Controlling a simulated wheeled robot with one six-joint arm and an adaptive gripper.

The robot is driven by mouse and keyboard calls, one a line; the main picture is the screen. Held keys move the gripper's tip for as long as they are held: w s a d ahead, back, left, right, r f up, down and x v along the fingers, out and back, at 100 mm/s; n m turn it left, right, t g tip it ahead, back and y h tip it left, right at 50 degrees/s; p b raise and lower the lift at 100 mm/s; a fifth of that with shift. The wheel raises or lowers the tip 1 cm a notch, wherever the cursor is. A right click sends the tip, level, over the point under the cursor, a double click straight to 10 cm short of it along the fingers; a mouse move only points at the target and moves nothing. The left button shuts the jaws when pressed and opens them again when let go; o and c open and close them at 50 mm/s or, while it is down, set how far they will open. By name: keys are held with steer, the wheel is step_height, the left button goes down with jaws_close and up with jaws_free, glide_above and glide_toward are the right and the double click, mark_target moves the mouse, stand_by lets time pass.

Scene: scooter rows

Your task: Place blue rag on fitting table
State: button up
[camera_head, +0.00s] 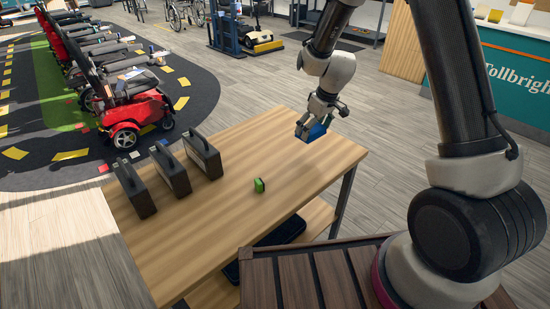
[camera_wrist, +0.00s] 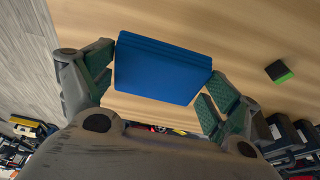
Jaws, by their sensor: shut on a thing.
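The blue rag (camera_head: 312,131) is a folded, flat block held in my gripper (camera_head: 318,122) over the right back part of the wooden fitting table (camera_head: 225,210). In the wrist view the blue rag (camera_wrist: 160,68) lies between the two green-padded fingers of my gripper (camera_wrist: 160,80), which are shut on it. The table top (camera_wrist: 215,30) shows behind the rag. I cannot tell whether the rag touches the table or hangs just above it.
A small green and black block (camera_head: 259,185) stands mid-table; it also shows in the wrist view (camera_wrist: 278,71). Three dark cases (camera_head: 170,170) stand along the table's left side. Red scooters (camera_head: 135,105) stand beyond. The table's right front is bare.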

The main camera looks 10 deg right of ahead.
mark_target(309, 156)
step_height(309, 156, down, 10)
steer(key=shift+d+r, duration=0.15)
steer(key=shift+r, duration=0.05)
steer(key=shift+f, duration=0.15)
steer(key=o, duration=0.7)
